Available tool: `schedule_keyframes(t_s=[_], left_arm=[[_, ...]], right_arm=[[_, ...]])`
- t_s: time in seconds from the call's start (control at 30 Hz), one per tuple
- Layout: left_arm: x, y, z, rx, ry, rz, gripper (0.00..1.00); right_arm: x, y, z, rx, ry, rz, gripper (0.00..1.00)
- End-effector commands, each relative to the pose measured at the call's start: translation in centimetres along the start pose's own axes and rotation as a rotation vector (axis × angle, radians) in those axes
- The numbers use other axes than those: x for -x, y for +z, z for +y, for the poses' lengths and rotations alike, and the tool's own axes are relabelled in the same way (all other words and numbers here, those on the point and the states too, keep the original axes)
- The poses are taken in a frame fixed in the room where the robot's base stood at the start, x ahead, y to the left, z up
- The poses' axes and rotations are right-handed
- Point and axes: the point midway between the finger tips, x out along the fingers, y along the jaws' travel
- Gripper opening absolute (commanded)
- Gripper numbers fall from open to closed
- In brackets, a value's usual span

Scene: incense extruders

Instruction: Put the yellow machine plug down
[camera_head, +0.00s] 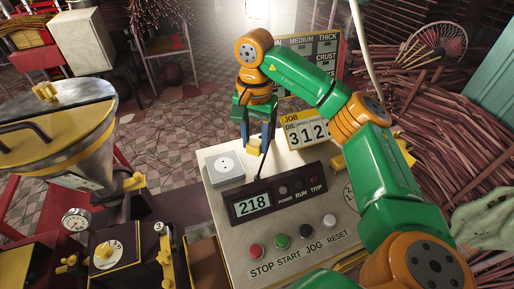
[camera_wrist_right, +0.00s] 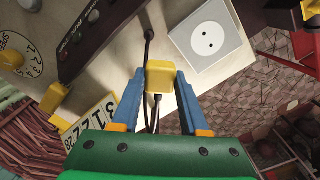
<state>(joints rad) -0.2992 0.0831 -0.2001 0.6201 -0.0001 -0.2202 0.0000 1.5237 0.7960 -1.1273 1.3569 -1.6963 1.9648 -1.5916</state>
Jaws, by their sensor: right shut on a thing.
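The yellow machine plug (camera_wrist_right: 160,76) is between the blue fingers of my right gripper (camera_wrist_right: 158,92), which is shut on it. A dark cable runs from the plug. In the head view the plug (camera_head: 254,146) shows small and partly hidden under my right gripper (camera_head: 259,138), above the back of the console top. The wall-type socket (camera_wrist_right: 208,42), a pale square with two holes, is beside the plug and apart from it. In the head view the socket (camera_head: 225,167) lies left of the gripper. My left gripper is not in view.
The console (camera_head: 299,263) carries a display reading 218 (camera_head: 252,204), several coloured buttons and a job number board (camera_head: 307,130). A hopper machine (camera_head: 62,135) stands at left. Bundles of sticks (camera_head: 447,110) fill the right. Bare console top lies around the socket.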

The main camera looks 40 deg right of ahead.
Motion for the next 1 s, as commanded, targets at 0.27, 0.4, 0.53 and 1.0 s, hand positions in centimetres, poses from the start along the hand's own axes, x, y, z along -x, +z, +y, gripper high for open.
schedule_keyframes(t_s=[0.27,0.4,0.53,1.0], left_arm=[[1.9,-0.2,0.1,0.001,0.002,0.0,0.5],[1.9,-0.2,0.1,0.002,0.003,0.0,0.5],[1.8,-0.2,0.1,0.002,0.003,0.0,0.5],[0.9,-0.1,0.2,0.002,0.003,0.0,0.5]], right_arm=[[-3.9,-1.6,-0.4,0.001,0.004,0.0,0.0],[-5.0,-1.6,-0.5,0.001,-0.001,0.002,0.0],[-5.0,-1.6,-0.5,0.001,-0.002,0.002,0.0],[-6.2,-1.6,-0.5,0.0,-0.002,0.002,0.0]])
